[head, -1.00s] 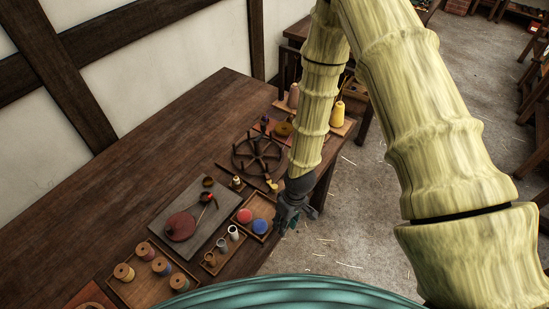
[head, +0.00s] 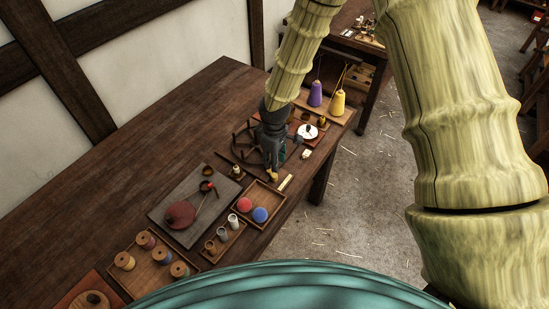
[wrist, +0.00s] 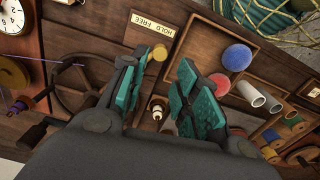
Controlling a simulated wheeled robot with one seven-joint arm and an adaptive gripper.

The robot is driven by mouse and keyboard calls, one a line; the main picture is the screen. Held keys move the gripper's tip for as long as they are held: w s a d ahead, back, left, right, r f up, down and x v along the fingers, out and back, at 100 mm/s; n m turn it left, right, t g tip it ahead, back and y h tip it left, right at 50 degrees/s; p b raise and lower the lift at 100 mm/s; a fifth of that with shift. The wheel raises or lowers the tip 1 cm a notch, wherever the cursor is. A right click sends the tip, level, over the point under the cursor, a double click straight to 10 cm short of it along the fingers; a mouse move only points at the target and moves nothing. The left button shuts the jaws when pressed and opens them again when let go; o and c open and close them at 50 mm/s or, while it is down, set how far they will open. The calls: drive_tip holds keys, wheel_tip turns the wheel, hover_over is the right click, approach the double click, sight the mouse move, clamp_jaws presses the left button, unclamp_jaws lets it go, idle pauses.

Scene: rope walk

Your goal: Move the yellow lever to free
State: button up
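The yellow lever shows as a round yellow knob (wrist: 160,52) in the wrist view, by the tip of the left finger. The lever's shaft and base are mostly hidden.
A tray with red and blue balls (head: 252,209) sits close by, with small cups (head: 222,238) and a tray of spools (head: 152,262) nearer. A spoked wheel (head: 243,144) stands beside my gripper. The left tabletop is clear.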

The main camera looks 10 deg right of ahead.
sight(276, 174)
drive_tip(key=shift+f+b, duration=2.45)
drive_tip(key=shift+f, duration=2)
drive_tip(key=shift+d, duration=0.2)
drive_tip(key=shift+w+d, duration=0.2)
drive_tip(key=shift+d, duration=0.2)
drive_tip(key=shift+w+d+p, duration=0.4)
drive_tip(key=shift+w+d, duration=0.1)
drive_tip(key=shift+d, duration=0.2)
drive_tip(key=shift+w+d, duration=0.45)
drive_tip(key=shift+w, duration=0.3)
drive_tip(key=shift+w+d, duration=0.15)
drive_tip(key=shift+w, duration=0.3)
drive_tip(key=shift+s, duration=0.2)
